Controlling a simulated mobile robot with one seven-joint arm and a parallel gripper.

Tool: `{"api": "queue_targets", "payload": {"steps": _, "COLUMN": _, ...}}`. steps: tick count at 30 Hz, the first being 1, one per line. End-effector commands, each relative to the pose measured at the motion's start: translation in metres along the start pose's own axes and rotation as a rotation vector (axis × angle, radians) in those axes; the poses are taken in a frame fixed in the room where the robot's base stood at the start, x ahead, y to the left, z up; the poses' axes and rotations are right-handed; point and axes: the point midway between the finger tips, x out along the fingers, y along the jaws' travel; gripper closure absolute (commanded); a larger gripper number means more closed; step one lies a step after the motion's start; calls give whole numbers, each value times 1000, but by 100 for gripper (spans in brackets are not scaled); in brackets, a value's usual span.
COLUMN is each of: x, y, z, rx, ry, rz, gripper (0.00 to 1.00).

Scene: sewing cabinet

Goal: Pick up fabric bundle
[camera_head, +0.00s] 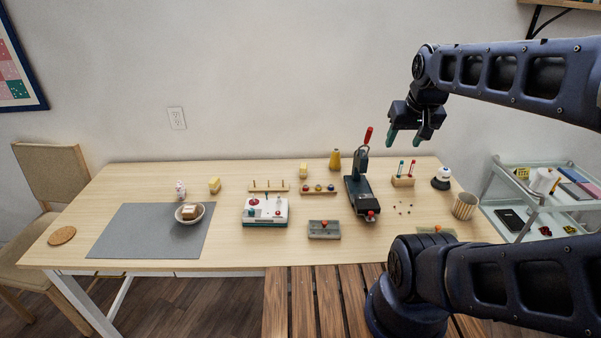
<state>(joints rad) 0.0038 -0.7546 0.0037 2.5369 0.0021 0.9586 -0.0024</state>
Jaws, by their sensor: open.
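No thing is plainly marked as the fabric bundle. A small yellow block (214,185) stands behind the mat, and another yellow block (303,170) stands at the back middle; both are too small to identify surely. My gripper (405,138) is open and empty, raised above the back right of the table, far from the bowl.
A white-topped device (265,211), a grey tray (324,230) and a tall dark device with a red handle (359,193) stand mid-table. A peg holder (403,181) and woven cup (465,206) are at right. A glass cart (540,215) stands beyond. The mat's front is clear.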

Motion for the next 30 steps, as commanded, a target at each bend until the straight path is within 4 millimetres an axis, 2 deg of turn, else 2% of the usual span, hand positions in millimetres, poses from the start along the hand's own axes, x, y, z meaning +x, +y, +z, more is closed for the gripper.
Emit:
{"api": "queue_targets", "payload": {"steps": 12, "x": 0, "y": 0, "z": 0, "rx": 0, "ry": 0, "rz": 0, "gripper": 46}}
{"api": "queue_targets", "payload": {"steps": 13, "x": 0, "y": 0, "z": 0, "rx": 0, "ry": 0, "rz": 0, "gripper": 44}}
{"api": "queue_targets", "payload": {"steps": 16, "x": 0, "y": 0, "z": 0, "rx": 0, "ry": 0, "rz": 0, "gripper": 24}}
{"api": "queue_targets", "payload": {"steps": 25, "x": 0, "y": 0, "z": -1, "rx": -3, "ry": -1, "rz": 0, "gripper": 24}}
{"api": "queue_targets", "payload": {"steps": 30, "x": 1, "y": -2, "z": -19, "rx": -44, "ry": -22, "rz": 5, "gripper": 24}}
